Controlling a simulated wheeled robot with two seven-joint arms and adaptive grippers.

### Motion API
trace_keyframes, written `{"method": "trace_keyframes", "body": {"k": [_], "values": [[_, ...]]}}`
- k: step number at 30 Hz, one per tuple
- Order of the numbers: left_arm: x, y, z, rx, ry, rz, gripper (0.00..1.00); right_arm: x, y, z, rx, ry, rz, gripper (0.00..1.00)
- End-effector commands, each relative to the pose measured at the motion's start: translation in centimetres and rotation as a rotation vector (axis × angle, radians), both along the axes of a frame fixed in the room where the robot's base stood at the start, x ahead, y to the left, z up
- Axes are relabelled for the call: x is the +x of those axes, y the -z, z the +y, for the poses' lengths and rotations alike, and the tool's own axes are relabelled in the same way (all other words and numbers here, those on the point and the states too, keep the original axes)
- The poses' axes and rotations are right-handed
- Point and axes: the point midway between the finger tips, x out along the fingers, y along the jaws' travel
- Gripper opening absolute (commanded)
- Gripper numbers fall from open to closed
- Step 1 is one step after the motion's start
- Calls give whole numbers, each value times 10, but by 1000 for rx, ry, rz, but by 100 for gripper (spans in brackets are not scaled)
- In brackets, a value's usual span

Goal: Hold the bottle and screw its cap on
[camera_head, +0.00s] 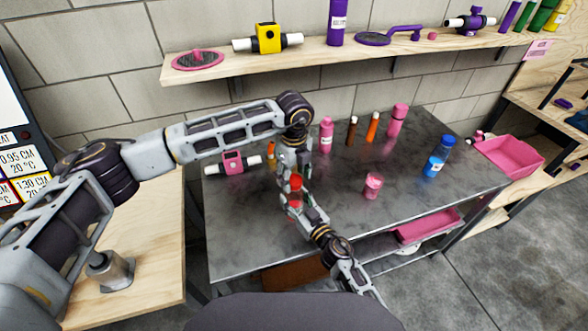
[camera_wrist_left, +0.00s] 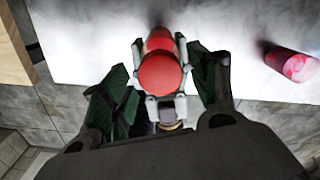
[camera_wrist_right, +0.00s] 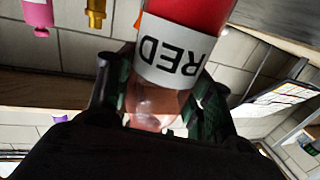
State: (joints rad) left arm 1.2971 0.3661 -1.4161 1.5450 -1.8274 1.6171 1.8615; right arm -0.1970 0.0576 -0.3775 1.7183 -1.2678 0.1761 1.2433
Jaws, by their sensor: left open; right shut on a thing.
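The red bottle (camera_head: 294,207) stands upright above the grey table, with a white label reading RED (camera_wrist_right: 172,58) in the right wrist view. My right gripper (camera_wrist_right: 160,100) is shut on its clear lower part. A round red top, apparently the cap (camera_wrist_left: 160,74), shows at the bottle's upper end; it also appears in the head view (camera_head: 295,182). I cannot tell whether it is seated on the thread. My left gripper (camera_wrist_left: 166,92) points down over the red top, its fingers open on either side of it and apart from it.
The grey table (camera_head: 250,235) holds a pink jar (camera_head: 373,186), a blue bottle (camera_head: 438,157), several slim bottles at the back and a pink device (camera_head: 232,163) at left. A wall shelf (camera_head: 340,55) runs above. The table's front right is clear.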

Motion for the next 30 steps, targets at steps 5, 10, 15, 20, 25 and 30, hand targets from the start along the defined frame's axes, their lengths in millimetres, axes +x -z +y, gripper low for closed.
{"method": "trace_keyframes", "body": {"k": [5, 10, 15, 20, 25, 30], "values": [[0, 8, 0, -1, 1, 1, 60, 0, 0, 0, 0, 0, 0, 0], [0, 9, 0, 0, 1, 0, 60, 0, 0, 0, 0, 0, 0, 0], [0, 9, 0, 0, 1, 0, 56, 0, 0, 0, 0, 0, 0, 0], [0, 9, 0, 0, 1, 0, 36, 0, 0, 0, 0, 0, 0, 0], [0, 9, 0, 0, 1, 0, 14, 0, 0, 0, 0, 0, 0, 0], [0, 9, 0, 0, 14, 0, 12, 0, 0, 0, 0, 0, 0, 0]]}}
